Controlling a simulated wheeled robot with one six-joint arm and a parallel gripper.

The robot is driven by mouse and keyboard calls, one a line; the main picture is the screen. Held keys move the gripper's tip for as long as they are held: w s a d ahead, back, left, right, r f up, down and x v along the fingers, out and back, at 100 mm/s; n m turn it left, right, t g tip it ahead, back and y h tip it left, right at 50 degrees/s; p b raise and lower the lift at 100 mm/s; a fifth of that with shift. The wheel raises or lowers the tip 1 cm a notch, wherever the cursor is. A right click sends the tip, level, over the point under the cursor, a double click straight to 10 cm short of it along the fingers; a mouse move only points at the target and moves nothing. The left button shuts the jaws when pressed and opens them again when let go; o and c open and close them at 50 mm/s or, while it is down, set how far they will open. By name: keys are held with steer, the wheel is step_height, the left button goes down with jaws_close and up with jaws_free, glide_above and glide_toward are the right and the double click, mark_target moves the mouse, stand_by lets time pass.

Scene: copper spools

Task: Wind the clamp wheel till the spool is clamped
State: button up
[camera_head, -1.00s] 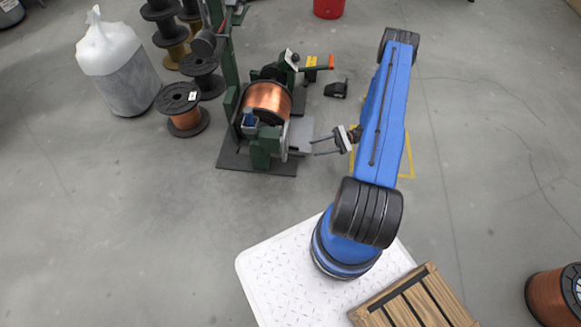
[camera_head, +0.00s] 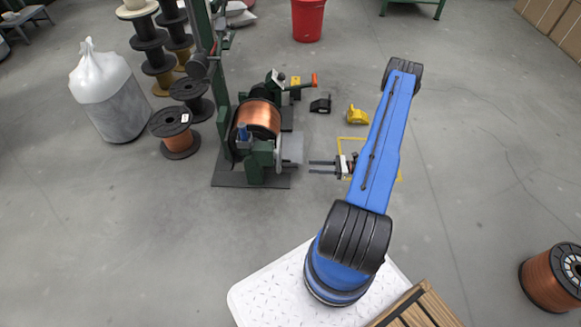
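The copper spool (camera_head: 259,118) sits in the green winding stand (camera_head: 242,155), between its uprights. A pale disc, likely the clamp wheel (camera_head: 279,152), shows nearly edge-on at the stand's near right side. It is partly hidden, and I cannot tell how far it is wound or whether the spool is clamped. A flat grey plate (camera_head: 293,148) lies just right of it. My gripper (camera_head: 310,167) is right of the plate, its two dark fingers pointing left. The fingers are parallel with a gap between them and nothing visible in it. They appear apart from the wheel.
A loose copper spool (camera_head: 176,146), a black spool (camera_head: 191,91) and a wrapped bag (camera_head: 108,95) stand left of the stand. A yellow part (camera_head: 357,115) and black part (camera_head: 320,105) lie behind my gripper. A wooden crate (camera_head: 420,308) is at the front.

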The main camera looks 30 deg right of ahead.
mark_target(291, 166)
steer(key=x, duration=1.1)
steer(key=shift+w+a, duration=0.25)
jaws_close()
